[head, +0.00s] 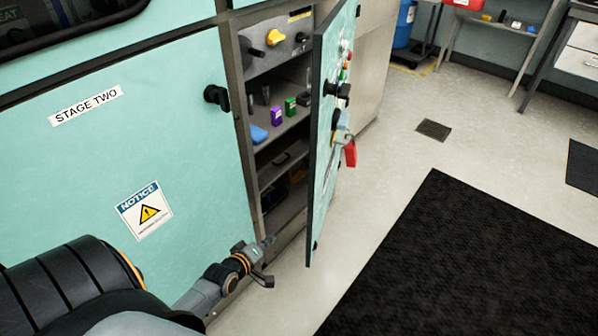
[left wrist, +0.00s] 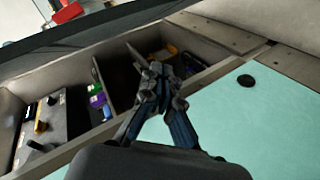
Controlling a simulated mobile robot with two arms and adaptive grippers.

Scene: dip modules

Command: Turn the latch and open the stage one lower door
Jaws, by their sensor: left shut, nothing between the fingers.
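A teal door (head: 324,130) stands open on the right of a cabinet, seen nearly edge-on, with a black latch knob (head: 337,90) and a red tag (head: 350,153) on it. No stage one label is visible. My left gripper (head: 268,243) is low in front of the opening, left of the open door's lower end, apart from that door. It is shut and empty; its fingers (left wrist: 134,53) also show over the opening in the left wrist view. My right gripper is not in view.
The closed teal STAGE TWO door (head: 95,150) with its black latch (head: 216,96) is on the left. Shelves inside hold a purple block (head: 277,115), a green block (head: 290,107) and a blue item (head: 259,134). A black mat (head: 470,260) lies on clear floor to the right.

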